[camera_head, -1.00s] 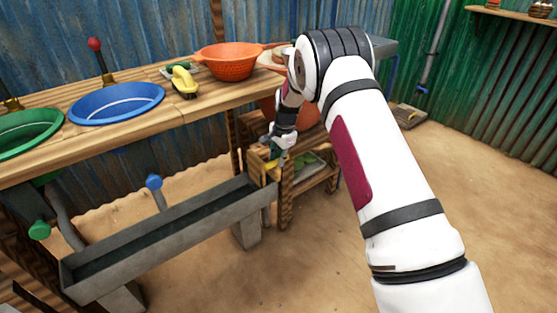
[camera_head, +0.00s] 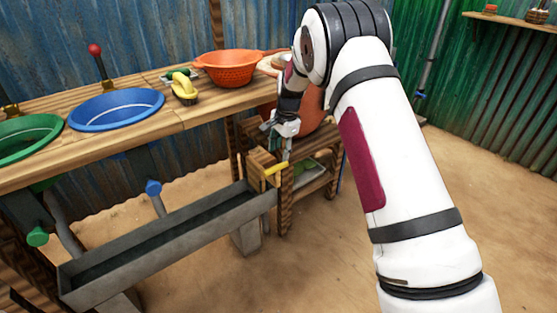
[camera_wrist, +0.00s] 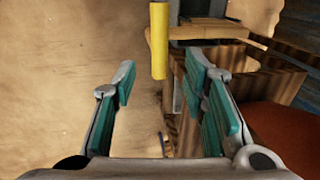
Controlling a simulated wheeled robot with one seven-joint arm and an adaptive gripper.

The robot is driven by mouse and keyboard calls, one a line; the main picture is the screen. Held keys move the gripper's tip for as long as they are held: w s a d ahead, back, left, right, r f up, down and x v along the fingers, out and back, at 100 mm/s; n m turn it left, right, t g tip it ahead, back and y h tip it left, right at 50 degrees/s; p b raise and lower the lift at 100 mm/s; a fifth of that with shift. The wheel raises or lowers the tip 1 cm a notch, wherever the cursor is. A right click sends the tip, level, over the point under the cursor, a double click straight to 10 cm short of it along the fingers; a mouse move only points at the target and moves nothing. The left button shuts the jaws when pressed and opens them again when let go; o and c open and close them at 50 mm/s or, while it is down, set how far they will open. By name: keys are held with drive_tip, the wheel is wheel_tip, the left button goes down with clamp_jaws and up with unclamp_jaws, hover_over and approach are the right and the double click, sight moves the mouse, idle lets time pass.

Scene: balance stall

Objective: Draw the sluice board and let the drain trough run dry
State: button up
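The grey drain trough (camera_head: 108,262) slopes along below the counter; its inside is dark and I cannot tell how much water it holds. A yellow handle (camera_head: 276,168) sits at the wooden sluice board (camera_head: 259,163) by the trough's right end. My gripper (camera_head: 277,148) is just above and behind the handle. In the wrist view my gripper (camera_wrist: 159,80) is open and empty, with teal pads apart. The yellow handle (camera_wrist: 159,40) lies ahead of the gap between the fingertips, apart from both. The board's lower part is hidden.
A wooden stand (camera_head: 286,205) with a tray is close to the gripper. The counter (camera_head: 190,115) above holds a blue basin (camera_head: 117,108), a green basin (camera_head: 25,140), an orange colander (camera_head: 227,70) and a yellow-handled brush (camera_head: 184,88). Sandy floor is clear at right.

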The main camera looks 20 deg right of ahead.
drive_tip(key=shift+s+d+r, duration=0.1)
drive_tip(key=shift+s+r, duration=0.15)
drive_tip(key=shift+r, duration=0.9)
drive_tip(key=shift+s+d+r, duration=0.1)
drive_tip(key=shift+s+r, duration=0.1)
drive_tip(key=shift+r, duration=0.95)
drive_tip(key=s+a+r+n, duration=0.1)
drive_tip(key=s+r+n, duration=0.2)
drive_tip(key=s+r, duration=0.85)
drive_tip(key=s+a+r+n, duration=0.1)
drive_tip(key=s+r+n, duration=0.3)
drive_tip(key=s+r, duration=0.75)
drive_tip(key=s+f+n+g, duration=0.1)
drive_tip(key=s+f+n, duration=0.2)
drive_tip(key=s, duration=1.3)
drive_tip(key=s+f+n+g, duration=0.1)
drive_tip(key=s+f+n, duration=0.2)
drive_tip(key=s, duration=1.4)
wheel_tip(320, 180, up, 30)
drive_tip(key=d+t+p, duration=0.1)
drive_tip(key=t+p, duration=0.3)
drive_tip(key=p, duration=2.4)
drive_tip(key=shift+w+d+f+h, duration=0.15)
drive_tip(key=shift+w+f+h, duration=0.1)
drive_tip(key=shift+h, duration=0.15)
